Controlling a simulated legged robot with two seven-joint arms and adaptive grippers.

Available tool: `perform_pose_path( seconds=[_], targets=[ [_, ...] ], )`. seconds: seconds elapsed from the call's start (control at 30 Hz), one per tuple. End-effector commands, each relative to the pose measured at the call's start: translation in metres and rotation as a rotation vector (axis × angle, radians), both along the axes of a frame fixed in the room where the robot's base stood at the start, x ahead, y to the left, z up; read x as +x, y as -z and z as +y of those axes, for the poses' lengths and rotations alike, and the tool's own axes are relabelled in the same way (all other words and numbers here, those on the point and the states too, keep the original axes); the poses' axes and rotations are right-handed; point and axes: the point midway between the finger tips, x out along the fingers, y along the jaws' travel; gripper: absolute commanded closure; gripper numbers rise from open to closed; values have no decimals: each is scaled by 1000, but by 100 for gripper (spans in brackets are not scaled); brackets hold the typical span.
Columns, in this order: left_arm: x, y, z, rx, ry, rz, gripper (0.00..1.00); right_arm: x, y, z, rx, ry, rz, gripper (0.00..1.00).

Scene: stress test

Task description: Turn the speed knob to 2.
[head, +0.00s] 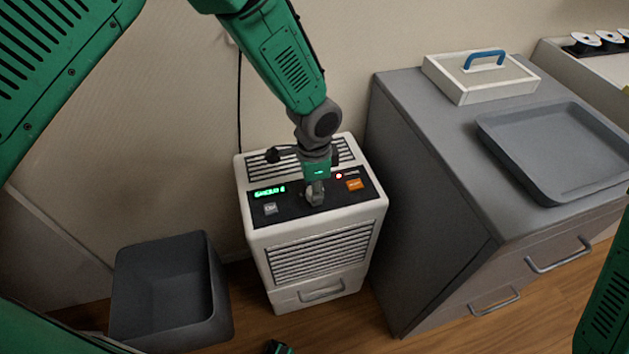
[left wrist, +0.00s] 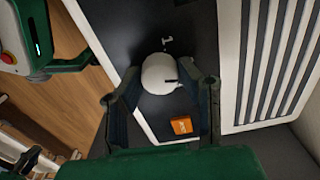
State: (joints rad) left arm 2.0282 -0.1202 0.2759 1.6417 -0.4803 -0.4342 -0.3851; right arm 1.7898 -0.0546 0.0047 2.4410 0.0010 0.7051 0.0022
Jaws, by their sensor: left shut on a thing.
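A white machine (head: 250,235) with a dark top panel stands against the wall. Its panel carries a speed knob, a green-lit display (head: 269,190), a grey button (head: 270,208) and an orange button (head: 354,184). My left gripper (head: 315,194) comes down onto the middle of the panel and mostly hides the knob in the head view. In the left wrist view the round white knob (left wrist: 160,74) with a dark pointer mark sits between the fingers, and the gripper is shut on it. A small light mark shows just beyond it. The display's text is too small to read surely.
A grey cabinet (head: 430,215) stands close at the machine's right, bearing a grey tray (head: 565,195) and a white box with a blue handle (head: 485,62). A dark open bin (head: 165,300) is at the left. Wooden floor shows in front.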

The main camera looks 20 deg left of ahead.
Motion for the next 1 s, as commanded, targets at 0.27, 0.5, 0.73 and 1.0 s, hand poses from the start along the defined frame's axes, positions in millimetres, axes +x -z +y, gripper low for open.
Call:
perform_pose_path(
  seconds=[0.27, 0.5, 0.73, 1.0],
  targets=[
    [1, -2, 0, -1, -203, -3, 98, 0, -26, 0, 0, 0, 0, 100],
    [1, 0, 0, -1, -213, -3, 98, 0, -24, 0, 0, 0, 1, 100],
    [1, 0, 0, -1, -211, -2, 49, 0, -24, 0, 0, 0, 0, 100],
    [1, -4, 0, -1, -211, -3, 49, -2, -25, 0, 0, 0, -2, 100]
  ],
)
